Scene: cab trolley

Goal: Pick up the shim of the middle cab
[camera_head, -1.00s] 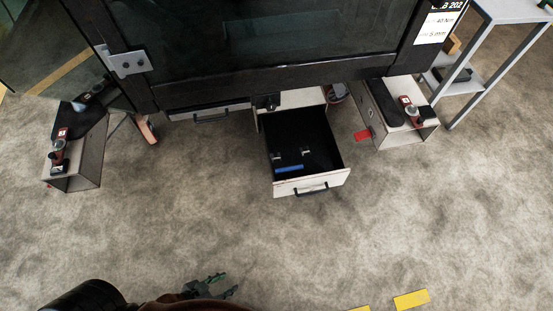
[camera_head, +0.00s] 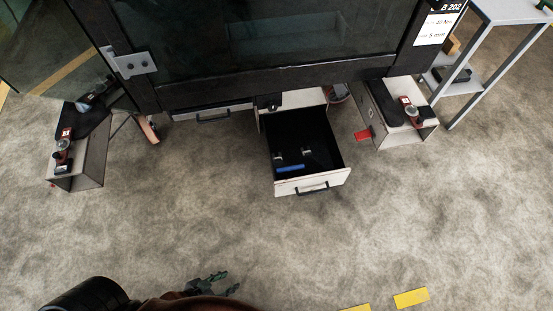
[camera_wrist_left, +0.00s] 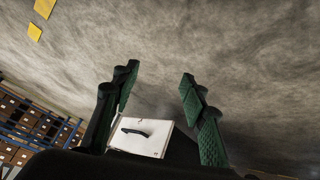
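An open drawer (camera_head: 283,187) with a white front and black handle sticks out under the middle of the cab frame. Inside its dark tray lies a flat blue piece (camera_head: 290,168), perhaps the shim, near the drawer front. Two small light bits (camera_head: 306,153) lie behind it. My left gripper (camera_head: 228,282) is low in the head view, over the floor and well short of the drawer. In the left wrist view its green-padded fingers (camera_wrist_left: 158,90) are spread with nothing between them. A white drawer front (camera_wrist_left: 140,138) shows beyond them. My right gripper is out of view.
The dark cab panel (camera_head: 270,40) hangs above the drawer. Boxes with tools stand left (camera_head: 75,170) and right (camera_head: 400,140). A red piece (camera_head: 363,134) lies by the right box. A grey shelf (camera_head: 490,70) stands far right. The carpet before the drawer is clear.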

